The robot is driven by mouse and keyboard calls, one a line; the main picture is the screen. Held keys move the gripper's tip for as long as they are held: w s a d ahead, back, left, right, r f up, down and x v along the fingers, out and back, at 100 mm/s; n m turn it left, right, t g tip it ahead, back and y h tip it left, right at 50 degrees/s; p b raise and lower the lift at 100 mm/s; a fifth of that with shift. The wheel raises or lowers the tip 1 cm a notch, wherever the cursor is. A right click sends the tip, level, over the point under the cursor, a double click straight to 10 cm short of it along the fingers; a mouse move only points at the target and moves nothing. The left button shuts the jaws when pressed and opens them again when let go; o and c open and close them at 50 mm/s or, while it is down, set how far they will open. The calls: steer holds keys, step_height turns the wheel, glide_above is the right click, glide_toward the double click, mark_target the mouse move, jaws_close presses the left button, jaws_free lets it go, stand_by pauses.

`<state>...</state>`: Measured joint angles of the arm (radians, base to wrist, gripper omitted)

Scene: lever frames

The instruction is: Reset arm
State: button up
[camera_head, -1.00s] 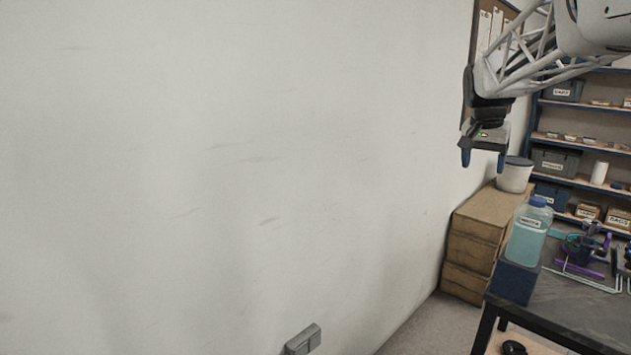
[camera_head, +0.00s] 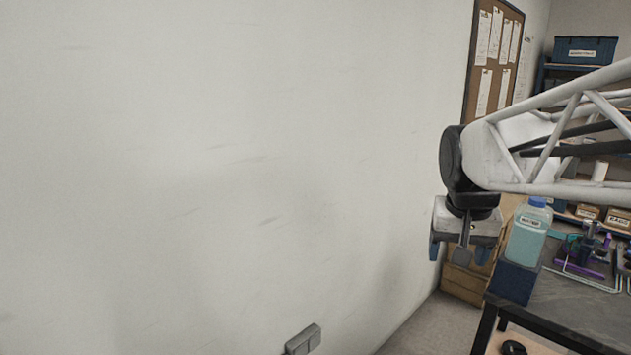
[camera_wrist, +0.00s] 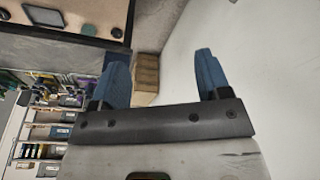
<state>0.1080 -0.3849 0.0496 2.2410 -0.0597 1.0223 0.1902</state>
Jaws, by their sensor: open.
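My gripper (camera_head: 459,254) hangs below the end of my white lattice arm at the right of the head view, in front of the pale wall. Its blue fingers are apart, and part of it is hidden behind the dark wrist. In the wrist view my gripper (camera_wrist: 163,78) shows two blue fingers spread wide with nothing between them. The stacked boxes (camera_wrist: 146,80) show beyond the fingers.
A work table (camera_head: 575,305) stands at lower right. A bottle of blue-green liquid (camera_head: 526,240) stands on a dark blue block (camera_head: 512,283) at its corner. Shelves and a corkboard (camera_head: 493,60) are behind my arm.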

steer(key=s+a+f+n, duration=0.1)
steer(key=s+a+f, duration=0.1)
steer(key=s+f, duration=0.3)
steer(key=s+a+f+n, duration=0.2)
steer(key=s+f, duration=0.3)
steer(key=s, duration=0.5)
steer(key=shift+a+y, duration=0.3)
steer(key=shift+a, duration=0.4)
